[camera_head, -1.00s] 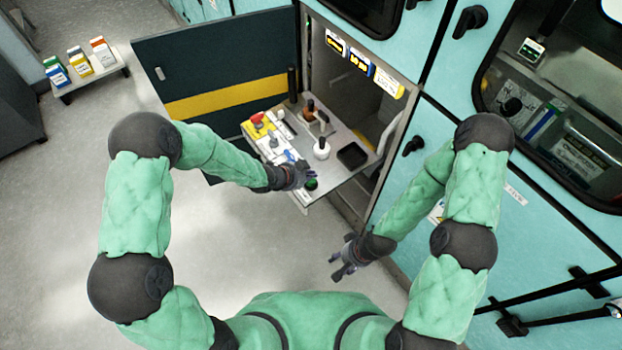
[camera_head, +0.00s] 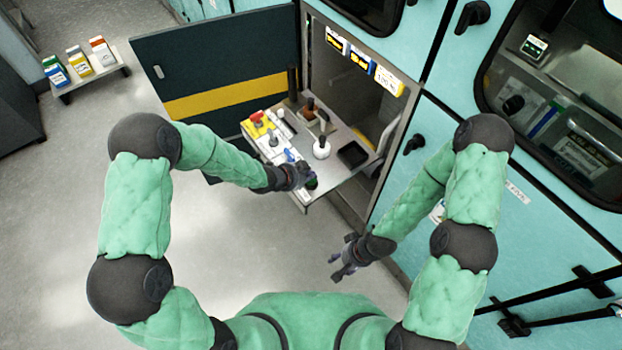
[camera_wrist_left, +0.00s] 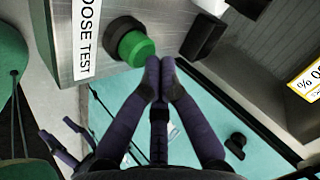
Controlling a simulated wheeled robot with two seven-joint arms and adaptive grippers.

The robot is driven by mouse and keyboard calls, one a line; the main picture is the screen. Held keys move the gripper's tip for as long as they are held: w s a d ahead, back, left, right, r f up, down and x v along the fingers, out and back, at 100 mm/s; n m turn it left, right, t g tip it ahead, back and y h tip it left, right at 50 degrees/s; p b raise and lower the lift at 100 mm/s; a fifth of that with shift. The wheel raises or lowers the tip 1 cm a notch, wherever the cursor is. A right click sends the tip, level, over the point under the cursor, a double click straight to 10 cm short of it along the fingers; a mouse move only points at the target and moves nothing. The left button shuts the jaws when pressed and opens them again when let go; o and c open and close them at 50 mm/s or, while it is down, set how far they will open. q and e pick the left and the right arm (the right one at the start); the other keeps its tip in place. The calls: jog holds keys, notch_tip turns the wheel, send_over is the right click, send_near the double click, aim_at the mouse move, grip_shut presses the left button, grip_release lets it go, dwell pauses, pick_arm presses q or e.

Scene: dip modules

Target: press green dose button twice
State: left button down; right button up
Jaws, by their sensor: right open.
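The green dose button (camera_wrist_left: 136,47) sits in a dark collar on a grey box face, beside a white label (camera_wrist_left: 87,35) reading "DOSE TEST". In the head view the button (camera_head: 312,184) shows small and dark at the front of the pull-out shelf. My left gripper (camera_wrist_left: 160,68) has its fingertips together, with nothing visible between them. The tips lie right at the button's edge in the wrist view; I cannot tell whether they touch. In the head view the left gripper (camera_head: 304,174) is above the shelf's front. My right gripper (camera_head: 343,263) is open and empty, low beside the cabinet.
The shelf (camera_head: 335,170) holds a red knob on a yellow base (camera_head: 257,118), a white round-based lever (camera_head: 321,149) and a black tray (camera_head: 352,154). An open dark door (camera_head: 215,70) stands at left. A small stand (camera_head: 90,79) with cartons is far left.

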pick_arm(q)
jog(key=shift+f+b, duration=0.6)
dwell(0.9)
jog(key=shift+r, duration=0.1)
jog(key=shift+r+p, duration=0.75)
jog(key=shift+r, duration=0.2)
jog(key=shift+r, duration=0.1)
jog(key=shift+r+p, duration=2)
jog(key=shift+r, duration=0.5)
jog(key=shift+f, duration=0.1)
